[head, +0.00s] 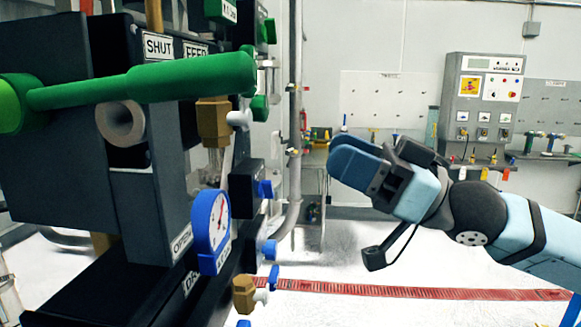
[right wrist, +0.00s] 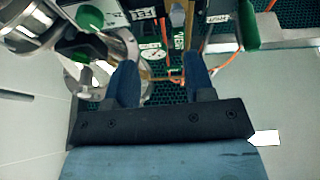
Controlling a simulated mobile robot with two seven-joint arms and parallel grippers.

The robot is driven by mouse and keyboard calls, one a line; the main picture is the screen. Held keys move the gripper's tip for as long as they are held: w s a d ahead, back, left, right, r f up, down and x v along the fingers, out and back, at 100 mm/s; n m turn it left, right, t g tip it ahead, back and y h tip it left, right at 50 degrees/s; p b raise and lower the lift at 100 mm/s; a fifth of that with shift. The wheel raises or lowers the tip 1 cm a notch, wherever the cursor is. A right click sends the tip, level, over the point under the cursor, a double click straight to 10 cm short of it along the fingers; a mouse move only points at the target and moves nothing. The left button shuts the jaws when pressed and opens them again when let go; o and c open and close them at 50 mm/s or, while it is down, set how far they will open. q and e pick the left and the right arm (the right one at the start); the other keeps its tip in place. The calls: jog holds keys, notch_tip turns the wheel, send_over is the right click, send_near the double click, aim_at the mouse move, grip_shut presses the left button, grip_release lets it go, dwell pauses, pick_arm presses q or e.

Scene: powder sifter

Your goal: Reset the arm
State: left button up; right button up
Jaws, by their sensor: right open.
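My right gripper (head: 347,158) is in the middle of the head view, its arm reaching in from the right. Its blue fingers point left, toward the sifter machine (head: 60,165), with a gap of floor and wall between them in the picture. In the right wrist view the two fingers of my right gripper (right wrist: 161,72) stand apart with nothing held between them. A green lever handle (head: 150,83) sticks out across the machine's front, clear of the gripper. My left gripper is not in view.
A blue-rimmed gauge (head: 212,226) and brass valves with blue handles line the machine's right side. A grey control cabinet (head: 480,105) stands at the back right. A red strip (head: 420,290) crosses the pale floor, which looks open below my right arm.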

jog(key=w+f+m+t+h+p, duration=0.1)
jog(key=w+f+m+t+h, duration=0.15)
jog(key=f, duration=0.95)
jog(key=w+d+f+m+t+h+p, duration=0.1)
jog(key=f+m+t+h, duration=0.3)
jog(key=f, duration=0.7)
jog(key=w+f+m+t+h, duration=0.2)
jog(key=f+m+t+h, duration=0.15)
jog(key=f, duration=0.85)
jog(key=s+d+f+m+g+h, duration=0.1)
jog(key=s+d+f+h, duration=0.3)
jog(key=s+f, duration=0.5)
jog(key=s+d+f+m+g+h+p, duration=0.1)
jog(key=s+d+f+g+h, duration=0.2)
jog(key=s+f, duration=0.7)
notch_tip(320, 180, down, 8)
jog(key=shift+s+d+r+h, duration=0.1)
jog(key=shift+s+d+h, duration=0.2)
jog(key=shift+d+h, duration=0.65)
jog(key=shift+d, duration=0.1)
